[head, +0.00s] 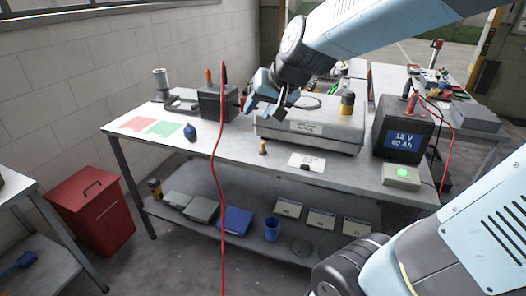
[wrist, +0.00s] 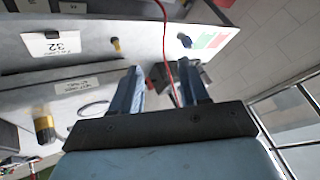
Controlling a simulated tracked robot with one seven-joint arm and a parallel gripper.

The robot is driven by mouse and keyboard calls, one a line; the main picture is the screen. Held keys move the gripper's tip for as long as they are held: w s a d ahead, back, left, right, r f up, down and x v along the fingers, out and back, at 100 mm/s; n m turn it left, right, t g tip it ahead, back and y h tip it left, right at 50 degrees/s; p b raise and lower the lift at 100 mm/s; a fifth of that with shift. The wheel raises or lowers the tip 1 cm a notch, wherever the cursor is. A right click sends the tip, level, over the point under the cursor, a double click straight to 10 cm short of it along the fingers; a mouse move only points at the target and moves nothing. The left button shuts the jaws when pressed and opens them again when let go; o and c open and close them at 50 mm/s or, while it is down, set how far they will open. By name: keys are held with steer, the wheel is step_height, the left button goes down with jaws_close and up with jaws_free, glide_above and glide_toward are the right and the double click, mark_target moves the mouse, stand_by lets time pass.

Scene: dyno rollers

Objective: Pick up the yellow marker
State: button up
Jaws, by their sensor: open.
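A small yellow and dark upright cylinder (head: 263,147) stands on the bench in front of a grey case; it also shows in the wrist view (wrist: 115,45). A larger black and yellow cylinder (head: 347,103) stands on the case, and in the wrist view (wrist: 44,127) it is at lower left. I cannot tell for certain which is the yellow marker. My gripper (head: 266,108) is above the bench near the case's left end, apart from both cylinders. In the wrist view its fingers (wrist: 161,72) are spread with nothing held between them.
The grey case (head: 310,130) fills the bench middle. A red cable (head: 216,165) hangs in front of the bench. A 12 V battery (head: 402,128) stands right. The front left bench top is mostly clear.

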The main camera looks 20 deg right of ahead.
steer(key=w+a+f+m+t+h, duration=0.25)
steer(key=w+a+f+m, duration=0.2)
steer(key=w+f, duration=0.85)
steer(key=m+h, duration=0.5)
steer(key=h, duration=1.1)
glide_toward(262, 145)
steer(key=shift+t, duration=0.45)
steer(key=x, duration=0.5)
steer(key=shift+d, duration=0.4)
steer(key=shift+f+x, duration=0.15)
steer(key=shift+x, duration=1.15)
steer(key=shift+f+x, duration=0.1)
steer(key=shift+x, duration=1.2)
jaws_close()
